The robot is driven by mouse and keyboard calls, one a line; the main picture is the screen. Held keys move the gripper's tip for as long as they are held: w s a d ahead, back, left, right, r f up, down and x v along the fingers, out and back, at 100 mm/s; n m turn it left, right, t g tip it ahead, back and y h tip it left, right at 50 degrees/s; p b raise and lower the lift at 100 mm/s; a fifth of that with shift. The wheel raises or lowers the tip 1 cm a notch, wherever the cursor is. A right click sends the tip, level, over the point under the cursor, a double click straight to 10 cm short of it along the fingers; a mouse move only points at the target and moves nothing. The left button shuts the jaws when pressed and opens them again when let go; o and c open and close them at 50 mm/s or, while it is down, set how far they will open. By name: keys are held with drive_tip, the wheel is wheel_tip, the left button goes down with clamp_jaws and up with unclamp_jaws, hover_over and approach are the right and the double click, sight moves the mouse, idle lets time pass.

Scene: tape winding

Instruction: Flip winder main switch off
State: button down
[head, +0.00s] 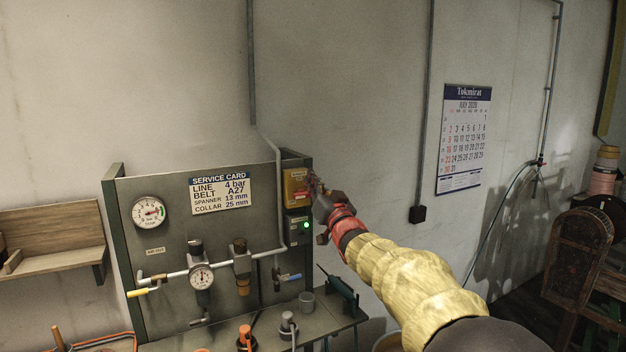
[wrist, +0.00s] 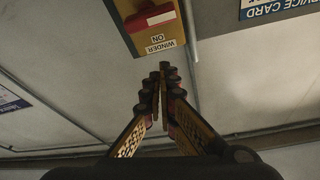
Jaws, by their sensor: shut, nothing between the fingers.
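The winder switch is a yellow box (head: 295,188) at the top right of the grey panel. In the wrist view, which shows it upside down, the yellow box (wrist: 165,40) carries a red handle (wrist: 152,18) and a label (wrist: 160,44) reading "WINDER ON". My gripper (head: 316,184) is just right of the box in the head view. In the wrist view my gripper (wrist: 162,70) is shut and empty, its fingertips near the label and apart from the handle; contact with the box cannot be told.
A green lamp (head: 306,225) glows below the switch box. The panel (head: 150,190) also bears a service card (head: 220,193), a gauge (head: 148,212) and pipes with valves. A bench (head: 265,325) with tools stands below. The wall to the right is mostly bare, with a calendar (head: 464,140).

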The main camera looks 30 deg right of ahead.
drive_tip(key=v, duration=0.7)
drive_tip(key=shift+s+p, duration=0.2)
drive_tip(key=shift+p, duration=0.2)
drive_tip(key=shift+a+f, duration=0.1)
